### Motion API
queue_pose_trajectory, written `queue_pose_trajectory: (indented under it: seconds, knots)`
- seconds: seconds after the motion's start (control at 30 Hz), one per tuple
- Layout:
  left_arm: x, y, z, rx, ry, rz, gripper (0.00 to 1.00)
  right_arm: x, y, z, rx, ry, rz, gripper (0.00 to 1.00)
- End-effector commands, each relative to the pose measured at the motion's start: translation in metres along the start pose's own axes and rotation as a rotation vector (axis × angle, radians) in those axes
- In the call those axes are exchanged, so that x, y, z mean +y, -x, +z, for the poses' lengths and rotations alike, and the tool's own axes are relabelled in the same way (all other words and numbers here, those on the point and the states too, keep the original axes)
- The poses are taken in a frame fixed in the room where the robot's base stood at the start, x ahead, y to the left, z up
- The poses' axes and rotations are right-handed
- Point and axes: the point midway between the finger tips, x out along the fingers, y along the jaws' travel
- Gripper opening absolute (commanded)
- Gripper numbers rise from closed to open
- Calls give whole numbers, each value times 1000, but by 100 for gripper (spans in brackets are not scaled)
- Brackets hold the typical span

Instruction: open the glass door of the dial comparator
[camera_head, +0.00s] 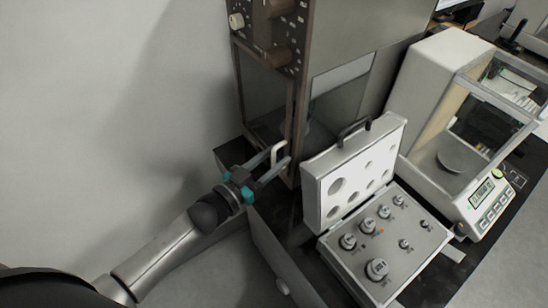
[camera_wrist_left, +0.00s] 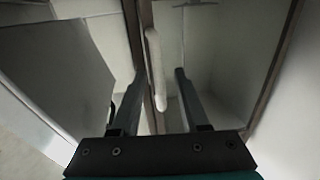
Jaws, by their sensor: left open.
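The dial comparator (camera_head: 352,42) is a tall grey-brown cabinet with dark knobs on its upper front. Its glass (camera_head: 262,90) sits below the knobs, and the door appears shut. A pale upright bar handle (camera_head: 275,157) stands by the frame edge; it also shows in the left wrist view (camera_wrist_left: 155,60). My left gripper (camera_head: 284,153) is open at the handle. In the left wrist view its fingers (camera_wrist_left: 159,80) stand either side of the handle's lower part, with gaps on both sides. I cannot tell how deep the handle lies between them. My right gripper is not in view.
An open weight case (camera_head: 418,262) with several metal weights stands right of the gripper, its lid (camera_head: 312,205) raised. A white balance (camera_head: 425,105) with a display stands farther right. A grey panel (camera_head: 272,245) stands below the gripper. A bare wall (camera_head: 100,90) is at left.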

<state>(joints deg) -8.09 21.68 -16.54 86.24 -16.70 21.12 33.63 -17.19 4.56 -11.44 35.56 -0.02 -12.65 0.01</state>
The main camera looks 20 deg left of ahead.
Motion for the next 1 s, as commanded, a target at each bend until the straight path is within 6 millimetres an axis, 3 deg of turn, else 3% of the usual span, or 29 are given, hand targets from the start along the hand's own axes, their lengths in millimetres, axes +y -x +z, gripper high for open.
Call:
queue_pose_trajectory:
  seconds: [0.3,0.7,1.0]
  knots:
    - [0,-2,0,-1,1,0,45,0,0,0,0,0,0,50]
    - [0,-2,0,-1,1,0,0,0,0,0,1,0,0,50]
    - [0,-2,0,-1,0,0,0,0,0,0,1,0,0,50]
